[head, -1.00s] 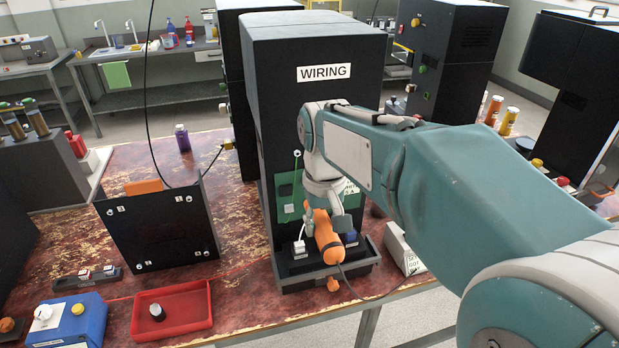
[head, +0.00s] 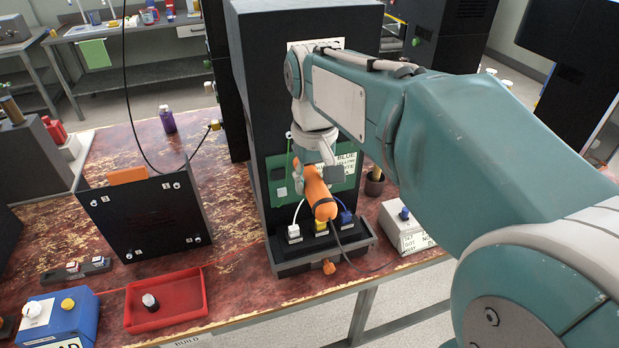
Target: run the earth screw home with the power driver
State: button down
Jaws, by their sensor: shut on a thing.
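My gripper (head: 322,160) is shut on the orange power driver (head: 316,188), in front of a green board (head: 349,183) on the black cabinet (head: 300,80). The driver is tilted; its dark-banded end points down toward the camera, and a dark cable trails from it. Below it, in a dark tray (head: 290,264), stand a white block (head: 293,232), a yellow block (head: 321,228) and a blue block (head: 345,218). A white wire rises from the white block. I cannot make out the earth screw or the driver's tip; my gripper and the driver cover part of the board.
A small orange piece (head: 329,267) shows at the tray's front. A white labelled box (head: 408,238) stands right of the tray. At left are a black panel (head: 145,220), a red tray (head: 138,315) and a blue box (head: 62,325).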

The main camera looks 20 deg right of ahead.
aim_at(309, 168)
jog(key=shift+w+d, duration=0.25)
jog(key=shift+w, duration=0.55)
jog(key=shift+w+a, duration=0.2)
jog(key=shift+w, duration=0.55)
jog(key=shift+d, duration=0.1)
jog(key=shift+w+r, duration=0.1)
jog(key=shift+w, duration=0.15)
dwell(2.0)
jog(key=shift+s, duration=0.15)
jog(key=shift+s, duration=2.9)
